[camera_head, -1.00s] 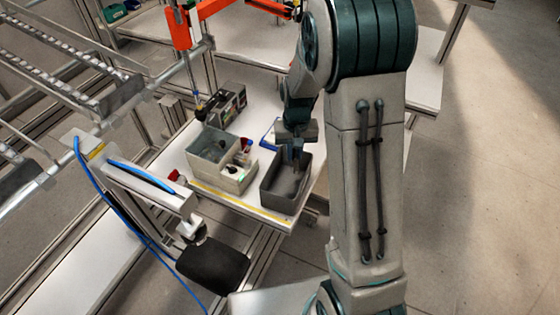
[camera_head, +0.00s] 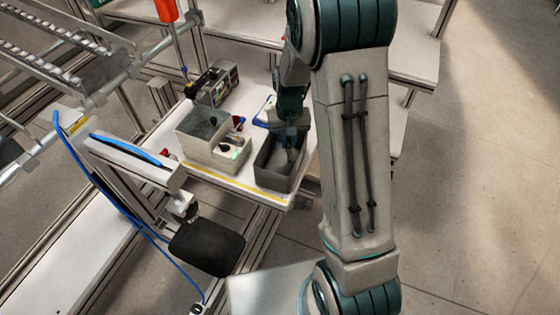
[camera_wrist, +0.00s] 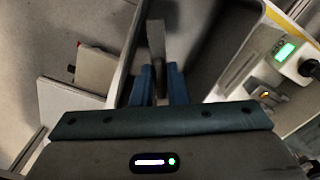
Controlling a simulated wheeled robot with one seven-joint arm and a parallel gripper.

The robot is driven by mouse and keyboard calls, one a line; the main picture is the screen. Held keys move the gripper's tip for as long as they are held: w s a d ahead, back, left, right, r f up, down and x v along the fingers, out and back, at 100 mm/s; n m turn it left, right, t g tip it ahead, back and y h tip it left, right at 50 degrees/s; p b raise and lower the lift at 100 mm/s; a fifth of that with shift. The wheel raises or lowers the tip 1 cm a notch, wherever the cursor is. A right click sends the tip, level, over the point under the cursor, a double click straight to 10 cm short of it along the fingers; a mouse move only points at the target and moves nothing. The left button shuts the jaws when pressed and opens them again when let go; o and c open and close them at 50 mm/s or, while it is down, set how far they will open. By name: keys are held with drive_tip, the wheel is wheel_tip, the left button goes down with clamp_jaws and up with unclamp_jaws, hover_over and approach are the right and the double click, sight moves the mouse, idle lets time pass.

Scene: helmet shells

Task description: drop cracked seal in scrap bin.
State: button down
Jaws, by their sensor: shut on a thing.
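A narrow grey-brown piece, which I take for the seal (camera_wrist: 156,42), stands edge-on between the blue fingers of my gripper (camera_wrist: 160,88) in the wrist view. The fingers are shut on it; no crack can be made out. In the head view my gripper (camera_head: 291,146) points down into the open top of a dark grey bin (camera_head: 272,179), which I take for the scrap bin. The bin's wall also shows in the wrist view (camera_wrist: 228,50). The seal cannot be made out in the head view, and how near it is to the bin floor is unclear.
A box of parts (camera_head: 217,85) is at the back. A yellow strip (camera_head: 220,183) runs along the front edge. A black pad (camera_head: 207,247) hangs in front.

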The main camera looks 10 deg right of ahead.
drive_tip(key=c, duration=1.3)
unclamp_jaws()
drive_tip(key=shift+c, duration=0.2)
wheel_tip(320, 180, up, 14)
drive_tip(key=b, duration=0.1)
drive_tip(key=shift+b, duration=0.4)
drive_tip(key=s+r+t, duration=0.1)
drive_tip(key=s+r, duration=0.1)
drive_tip(key=s, duration=0.8)
drive_tip(key=s+r+n+t, duration=0.1)
drive_tip(key=s+t, duration=0.1)
drive_tip(key=s, duration=0.9)
drive_tip(key=shift+r+t, duration=0.3)
drive_tip(key=shift+r, duration=0.1)
